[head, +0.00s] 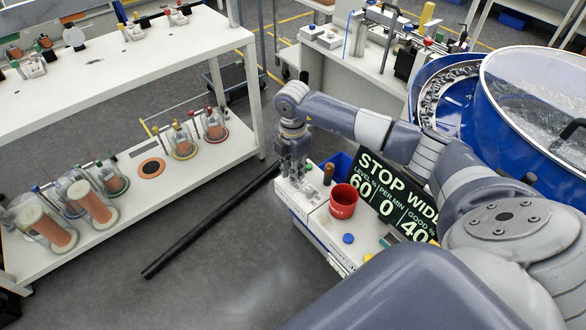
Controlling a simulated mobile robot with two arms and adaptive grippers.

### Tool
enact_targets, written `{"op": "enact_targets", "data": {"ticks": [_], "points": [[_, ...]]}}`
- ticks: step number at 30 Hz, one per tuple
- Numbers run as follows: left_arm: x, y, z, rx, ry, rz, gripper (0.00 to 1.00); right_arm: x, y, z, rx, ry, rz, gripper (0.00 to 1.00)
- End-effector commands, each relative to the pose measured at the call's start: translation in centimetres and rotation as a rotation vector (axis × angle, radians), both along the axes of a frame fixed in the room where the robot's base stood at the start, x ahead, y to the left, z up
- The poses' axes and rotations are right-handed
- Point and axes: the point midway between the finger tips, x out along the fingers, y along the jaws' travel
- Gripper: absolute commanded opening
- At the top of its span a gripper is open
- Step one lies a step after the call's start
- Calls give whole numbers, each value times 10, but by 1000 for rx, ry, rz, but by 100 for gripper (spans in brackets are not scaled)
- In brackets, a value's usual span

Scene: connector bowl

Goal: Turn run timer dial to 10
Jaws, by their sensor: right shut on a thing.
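My right gripper (293,170) points down at the far left end of the white control box (322,232). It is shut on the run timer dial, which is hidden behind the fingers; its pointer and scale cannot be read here. A black display (385,190) behind the box shows "STOP", "WIDE", and the numbers 60, 0 and a partly hidden 40. My left gripper is not in view.
A blue bowl feeder (475,100) stands at right. A white shelf unit (170,80) stands at left, with floor between.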

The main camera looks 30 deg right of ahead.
Motion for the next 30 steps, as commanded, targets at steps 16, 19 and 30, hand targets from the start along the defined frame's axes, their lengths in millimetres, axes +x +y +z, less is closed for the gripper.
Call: {"op": "enact_targets", "data": {"ticks": [16, 19, 30], "points": [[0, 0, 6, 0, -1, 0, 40, 2, -1, 2, -1, -5, -259, 0], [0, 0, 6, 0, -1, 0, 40, 2, -1, 2, -1, -5, -272, 0], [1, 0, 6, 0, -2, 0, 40, 2, -1, 2, -1, -6, -276, 0]]}}
